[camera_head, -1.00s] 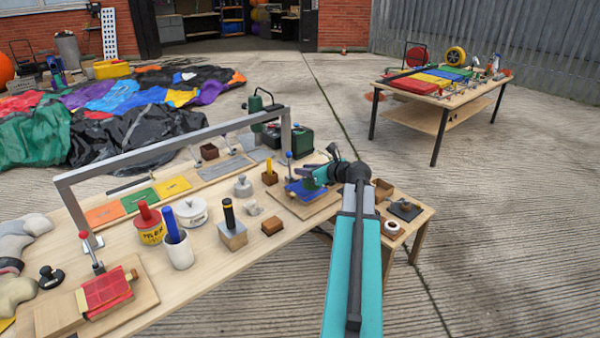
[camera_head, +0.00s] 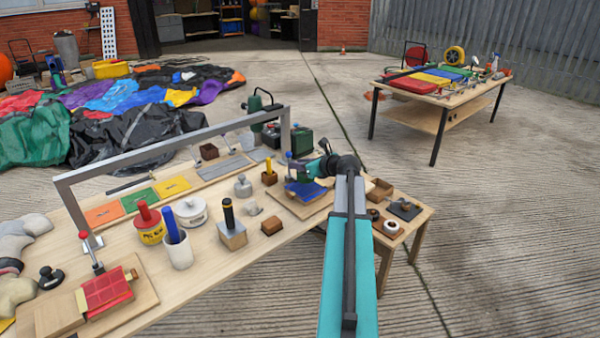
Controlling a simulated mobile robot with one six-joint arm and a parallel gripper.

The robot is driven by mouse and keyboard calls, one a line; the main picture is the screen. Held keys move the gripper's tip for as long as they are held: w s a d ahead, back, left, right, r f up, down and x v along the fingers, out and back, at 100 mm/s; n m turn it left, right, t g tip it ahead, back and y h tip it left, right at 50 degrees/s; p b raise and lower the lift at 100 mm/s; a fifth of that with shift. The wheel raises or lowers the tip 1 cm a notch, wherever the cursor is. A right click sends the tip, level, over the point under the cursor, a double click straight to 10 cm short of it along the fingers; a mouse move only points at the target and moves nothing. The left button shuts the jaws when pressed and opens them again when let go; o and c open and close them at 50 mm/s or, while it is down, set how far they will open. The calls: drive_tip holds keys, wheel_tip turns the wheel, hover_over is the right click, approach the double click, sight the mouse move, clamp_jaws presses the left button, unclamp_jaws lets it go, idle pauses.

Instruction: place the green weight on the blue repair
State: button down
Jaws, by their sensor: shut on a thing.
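The blue repair (camera_head: 304,191) is a blue patch on a wooden board, at the right end of the long workbench. My gripper (camera_head: 297,174) is just above the patch, with my arm reaching in from the lower right. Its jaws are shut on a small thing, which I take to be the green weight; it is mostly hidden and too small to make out. I cannot tell whether it touches the patch. A blue-knobbed lever (camera_head: 289,155) stands at the board's back edge, close to my gripper.
A grey metal frame (camera_head: 170,150) spans the workbench (camera_head: 300,236). A yellow-handled block (camera_head: 269,175), a grey weight (camera_head: 243,187) and a small brown block (camera_head: 272,226) stand left of the board. A wooden tray (camera_head: 379,190) and a white ring (camera_head: 391,227) are to the right.

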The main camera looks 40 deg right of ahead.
sight(299, 172)
drive_tip(key=shift+f, duration=1.6)
drive_tip(key=shift+f, duration=0.1)
drive_tip(key=c, duration=1.5)
unclamp_jaws()
drive_tip(key=v, duration=1.2)
drive_tip(key=shift+s, duration=0.1)
